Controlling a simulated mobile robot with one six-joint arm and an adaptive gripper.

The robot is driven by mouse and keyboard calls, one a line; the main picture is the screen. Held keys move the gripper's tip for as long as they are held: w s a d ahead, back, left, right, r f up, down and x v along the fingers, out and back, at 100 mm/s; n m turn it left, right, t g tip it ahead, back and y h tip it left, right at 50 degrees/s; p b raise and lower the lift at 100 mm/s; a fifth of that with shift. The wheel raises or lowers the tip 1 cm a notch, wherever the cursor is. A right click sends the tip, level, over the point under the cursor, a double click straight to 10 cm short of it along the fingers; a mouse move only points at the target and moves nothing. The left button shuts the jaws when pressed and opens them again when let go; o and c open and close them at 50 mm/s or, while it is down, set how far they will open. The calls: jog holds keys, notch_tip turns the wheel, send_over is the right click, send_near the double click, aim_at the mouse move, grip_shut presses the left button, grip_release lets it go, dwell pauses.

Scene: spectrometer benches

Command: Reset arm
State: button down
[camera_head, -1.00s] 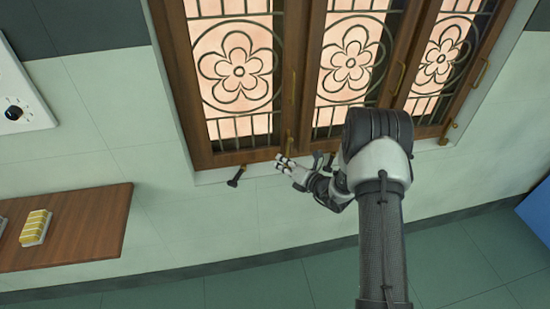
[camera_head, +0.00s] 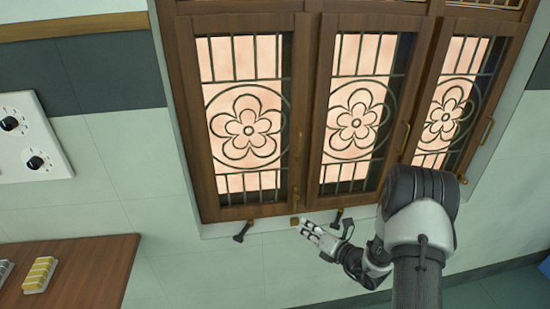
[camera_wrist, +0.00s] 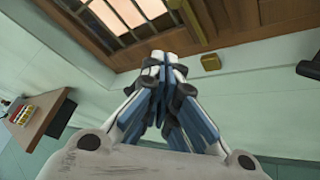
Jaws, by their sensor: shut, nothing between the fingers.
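My gripper (camera_head: 309,227) is in front of the wall, just below the bottom edge of a brown wooden window (camera_head: 300,130) with flower grilles. In the wrist view, my gripper (camera_wrist: 163,62) has its fingers together with nothing between them. The window's lower frame (camera_wrist: 120,52) shows beyond the fingertips. My arm comes in from the lower right of the head view, bent at a dark joint that covers part of the right window panel's lower frame.
A dark window stay (camera_head: 243,232) hangs left of my gripper. A brass piece (camera_wrist: 210,62) sits beside the fingertips. A wooden shelf (camera_head: 90,265) with a yellow-striped rack (camera_head: 40,275) is at lower left. A white panel with knobs (camera_head: 30,140) is on the left wall.

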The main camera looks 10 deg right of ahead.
jog(key=s+a+r+n+g+y, duration=0.4)
jog(key=a+r+n, duration=0.5)
jog(key=r, duration=0.2)
jog(key=s+a+r+n+g, duration=0.5)
jog(key=s+a+r+n, duration=0.3)
jog(key=s+n, duration=0.25)
jog(key=s+r+n+g+h, duration=0.2)
jog(key=s+r+n+g, duration=0.1)
jog(key=s+n, duration=0.4)
jog(key=s+d+r+n+t+h, duration=0.3)
jog(key=s+d+n+h, duration=0.6)
jog(key=s+d+n, duration=0.2)
jog(key=s+n, duration=0.2)
jog(key=s, duration=0.2)
jog(key=c, duration=2.3)
grip_release()
jog(key=shift+d, duration=0.1)
